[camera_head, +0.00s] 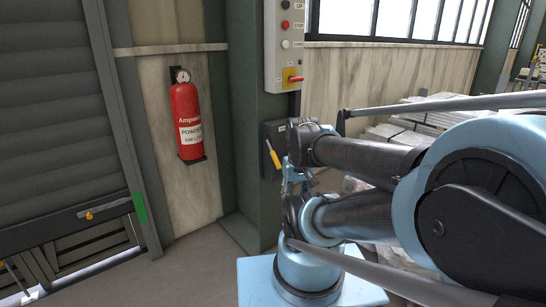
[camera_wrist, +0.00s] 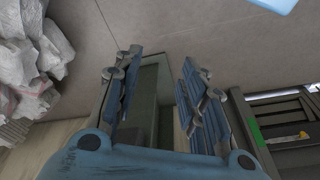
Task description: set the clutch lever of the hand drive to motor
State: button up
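A dark box (camera_head: 275,134), which looks like the hand drive, is mounted on the green post below the control panel. A lever with a yellow handle (camera_head: 273,157) slants across its front; I take it for the clutch lever. Its position labels are too small to read. My gripper (camera_head: 293,181) is just right of and below the handle in the head view, partly hidden by my arm; contact cannot be told. In the wrist view my gripper (camera_wrist: 160,62) has its two blue fingers spread with nothing between them. The lever does not show in the wrist view.
A control panel (camera_head: 285,42) with buttons and a red-yellow switch is above the box. A fire extinguisher (camera_head: 187,118) hangs left of the green post (camera_head: 243,120). A shutter door (camera_head: 52,110) stands at far left. Wrapped bundles (camera_wrist: 35,55) lie left in the wrist view.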

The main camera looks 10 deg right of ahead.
aim_at(266, 138)
jog(key=u, duration=0.9)
jog(key=k, duration=1.75)
jog(key=z, duration=0.45)
jog(key=i, duration=1.05)
jog(key=z, duration=0.05)
